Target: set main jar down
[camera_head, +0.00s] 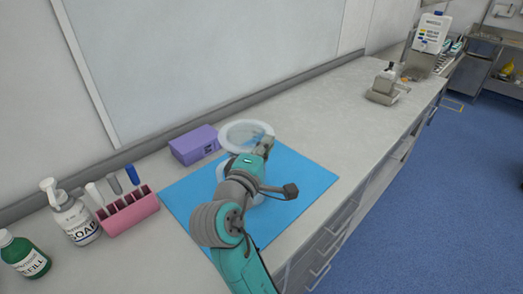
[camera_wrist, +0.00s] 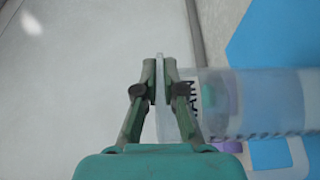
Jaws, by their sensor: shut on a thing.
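The main jar is a translucent, wide-rimmed vessel (camera_head: 240,128) at the far edge of the blue mat in the head view. My gripper (camera_wrist: 162,68) is shut on the jar's rim, one finger on each side of the wall. In the head view my gripper (camera_head: 266,142) is at the rim's right side. Whether the jar's base touches the surface cannot be told; my arm hides part of it.
The blue mat (camera_head: 309,178) lies on the counter. A purple box (camera_head: 194,145) stands left of the jar. A pink rack (camera_head: 131,214), a soap bottle (camera_head: 74,216) and a green bottle (camera_head: 22,256) are farther left. The counter to the right is clear up to a dispenser (camera_head: 384,88).

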